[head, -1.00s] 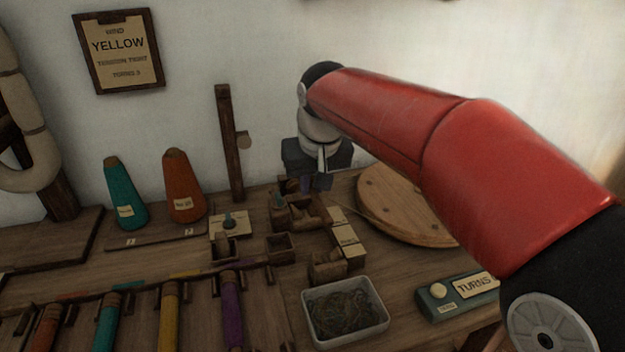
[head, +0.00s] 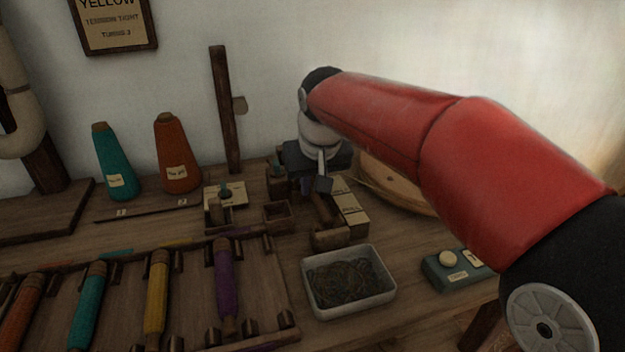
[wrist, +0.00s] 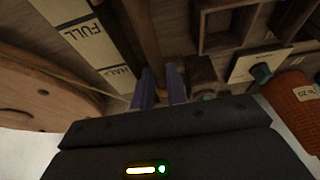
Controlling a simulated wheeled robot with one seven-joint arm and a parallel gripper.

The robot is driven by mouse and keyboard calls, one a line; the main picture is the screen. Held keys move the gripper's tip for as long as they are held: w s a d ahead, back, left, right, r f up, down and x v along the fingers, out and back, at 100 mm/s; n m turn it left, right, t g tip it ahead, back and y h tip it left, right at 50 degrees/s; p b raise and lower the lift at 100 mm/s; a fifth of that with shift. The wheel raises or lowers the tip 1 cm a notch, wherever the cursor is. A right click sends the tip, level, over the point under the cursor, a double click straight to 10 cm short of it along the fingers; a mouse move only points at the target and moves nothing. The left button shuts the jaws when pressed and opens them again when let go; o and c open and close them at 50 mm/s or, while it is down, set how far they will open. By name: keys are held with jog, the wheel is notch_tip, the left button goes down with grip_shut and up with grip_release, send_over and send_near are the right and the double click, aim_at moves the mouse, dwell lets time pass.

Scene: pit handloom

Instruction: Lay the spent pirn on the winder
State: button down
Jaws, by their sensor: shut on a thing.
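My gripper (head: 316,188) is in the middle of the head view, low over the wooden winder (head: 331,238). In the wrist view its two purple fingers (wrist: 161,88) are shut on a slim bare brown stick, the spent pirn (wrist: 141,30). The pirn also shows in the head view (head: 324,208), sloping from under the fingers toward the near block of the winder. I cannot tell whether the pirn touches the winder. The pirn's far end is hidden by my gripper. A pale FULL/HALF gauge (head: 350,206) lies along the winder's right side.
A tray of scraps (head: 349,302) stands in front. A rack of coloured pirns (head: 157,300) is at left. Two yarn cones (head: 177,155) and an upright post (head: 224,110) stand behind. A round board (head: 400,186) is at right, beside a green TURNS box (head: 447,272).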

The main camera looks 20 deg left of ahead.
jog(key=c, duration=1)
grip_release()
notch_tip(320, 180, up, 8)
jog(key=p, duration=0.7)
jog(key=shift+r, duration=0.1)
